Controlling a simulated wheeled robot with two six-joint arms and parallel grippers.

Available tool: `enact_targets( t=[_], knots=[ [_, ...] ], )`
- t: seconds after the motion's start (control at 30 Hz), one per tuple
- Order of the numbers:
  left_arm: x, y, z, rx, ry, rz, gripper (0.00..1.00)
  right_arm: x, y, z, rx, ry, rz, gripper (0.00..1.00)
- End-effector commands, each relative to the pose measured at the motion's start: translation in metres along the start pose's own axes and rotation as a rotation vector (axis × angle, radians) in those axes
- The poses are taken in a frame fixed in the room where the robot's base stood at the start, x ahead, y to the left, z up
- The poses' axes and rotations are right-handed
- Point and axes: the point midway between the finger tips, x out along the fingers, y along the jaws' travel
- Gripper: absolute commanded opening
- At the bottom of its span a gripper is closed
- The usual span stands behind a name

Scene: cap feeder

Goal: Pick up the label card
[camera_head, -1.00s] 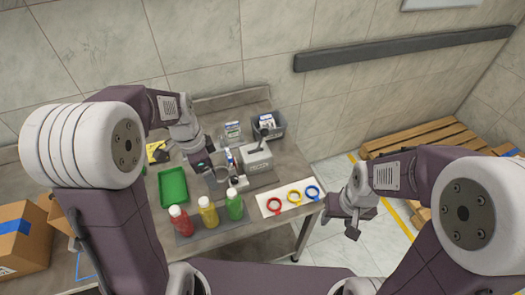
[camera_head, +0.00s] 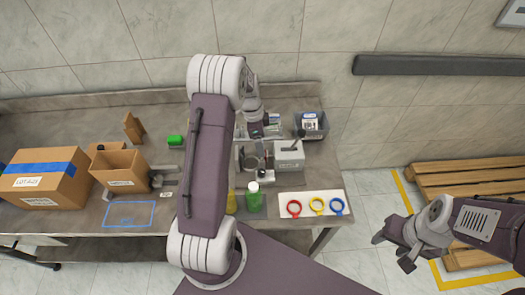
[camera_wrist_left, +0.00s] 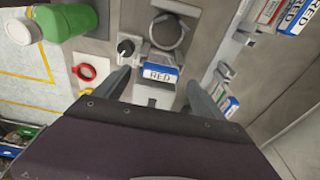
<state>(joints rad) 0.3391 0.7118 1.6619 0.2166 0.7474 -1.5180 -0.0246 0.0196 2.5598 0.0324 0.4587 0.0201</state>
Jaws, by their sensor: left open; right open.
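A label card (camera_wrist_left: 160,74) with a blue band reading RED stands at the front of a grey device, in the left wrist view. My left gripper (camera_wrist_left: 160,92) is open, its two fingers on either side of this card and apart from it in the picture; I cannot tell the distance. More RED cards (camera_wrist_left: 295,16) show at the upper right of that view, and small coloured cards (camera_wrist_left: 226,100) at the right. In the head view my left gripper (camera_head: 257,130) is over the bench, partly hidden. My right gripper (camera_head: 393,252) is open and empty over the floor.
The grey device (camera_head: 288,156) stands beside a grey bin (camera_head: 311,126) holding cards. Cardboard boxes (camera_head: 122,170) stand at left.

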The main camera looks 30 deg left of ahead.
Motion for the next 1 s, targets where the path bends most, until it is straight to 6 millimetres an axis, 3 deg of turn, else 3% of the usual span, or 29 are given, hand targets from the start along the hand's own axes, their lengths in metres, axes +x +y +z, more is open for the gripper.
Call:
enact_targets(
  t=[0.07, 0.2, 0.43, 0.47, 0.6, 0.67, 0.87, 1.0],
  knots=[
    [0.013, 0.000, -0.001, -0.001, -0.002, 0.008, 0.80, -0.011, 0.000, -0.001, 0.000, 0.000, 0.000, 0.50],
    [0.034, 0.000, 0.000, -0.001, -0.001, 0.004, 0.80, -0.013, 0.000, -0.001, 0.000, 0.000, 0.000, 0.50],
    [0.038, -0.001, 0.000, 0.000, -0.001, 0.000, 0.80, -0.012, 0.000, -0.001, 0.000, 0.000, 0.000, 0.50],
    [0.038, -0.001, 0.000, 0.000, -0.001, 0.000, 0.77, -0.012, 0.000, -0.001, 0.000, 0.000, 0.000, 0.50],
    [0.038, -0.001, 0.000, 0.000, -0.001, 0.000, 0.38, -0.012, 0.000, -0.001, 0.000, 0.000, 0.000, 0.50],
    [0.038, -0.001, 0.000, 0.000, -0.001, 0.000, 0.24, -0.012, 0.000, -0.001, 0.000, 0.000, 0.000, 0.50],
    [0.038, -0.001, 0.000, 0.000, -0.001, 0.000, 0.24, -0.012, 0.000, -0.001, 0.000, 0.000, 0.000, 0.50],
    [0.021, -0.003, -0.003, -0.001, 0.001, -0.004, 0.24, -0.007, 0.000, -0.001, 0.000, 0.000, 0.000, 0.50]
  ],
)
